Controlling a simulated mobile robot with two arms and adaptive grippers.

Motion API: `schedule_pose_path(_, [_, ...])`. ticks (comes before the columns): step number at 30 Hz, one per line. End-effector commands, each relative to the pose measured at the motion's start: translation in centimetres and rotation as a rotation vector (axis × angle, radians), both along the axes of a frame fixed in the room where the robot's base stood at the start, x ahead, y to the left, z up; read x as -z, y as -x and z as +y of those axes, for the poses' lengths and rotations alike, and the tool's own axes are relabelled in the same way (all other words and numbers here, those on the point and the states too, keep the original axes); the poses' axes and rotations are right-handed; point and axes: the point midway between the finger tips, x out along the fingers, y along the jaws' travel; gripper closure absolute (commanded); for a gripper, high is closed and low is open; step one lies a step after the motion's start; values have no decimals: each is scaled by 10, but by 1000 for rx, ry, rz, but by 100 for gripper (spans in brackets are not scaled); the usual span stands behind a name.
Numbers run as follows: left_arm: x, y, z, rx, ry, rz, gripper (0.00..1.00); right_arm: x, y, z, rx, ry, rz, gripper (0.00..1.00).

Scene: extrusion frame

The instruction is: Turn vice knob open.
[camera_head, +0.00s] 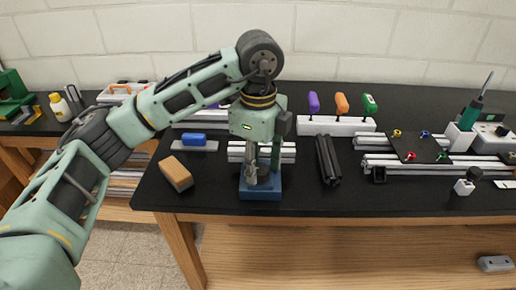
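A small vice with a blue base (260,193) stands near the front edge of the black table. A grey part rises from its base, mostly hidden by my gripper. My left gripper (263,168) points straight down over the vice, with its fingers at the vice's upper part. I cannot make out the knob, or whether the fingers are closed on it. My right gripper is not in view.
A wooden block (176,174) and a blue-topped piece (192,138) lie left of the vice. Dark bars (328,160) lie close to its right. A white rack (337,126) with coloured handles stands behind. An extrusion frame with a black plate (418,147) is farther right.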

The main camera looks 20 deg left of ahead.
Motion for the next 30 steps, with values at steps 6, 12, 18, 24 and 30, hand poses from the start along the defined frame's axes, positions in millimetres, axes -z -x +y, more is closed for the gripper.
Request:
schedule_pose_path(6, [-40,-1,0,-1,-1,-7,60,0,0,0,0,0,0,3])
schedule_pose_path(12, [-79,-1,1,-2,-1,-4,60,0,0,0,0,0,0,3])
schedule_pose_path(18, [-105,0,1,-1,-2,-2,60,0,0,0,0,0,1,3])
schedule_pose_path(24, [-114,1,1,-1,-1,1,60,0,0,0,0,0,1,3])
schedule_pose_path(30, [-114,1,1,-1,-1,1,60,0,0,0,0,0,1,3])
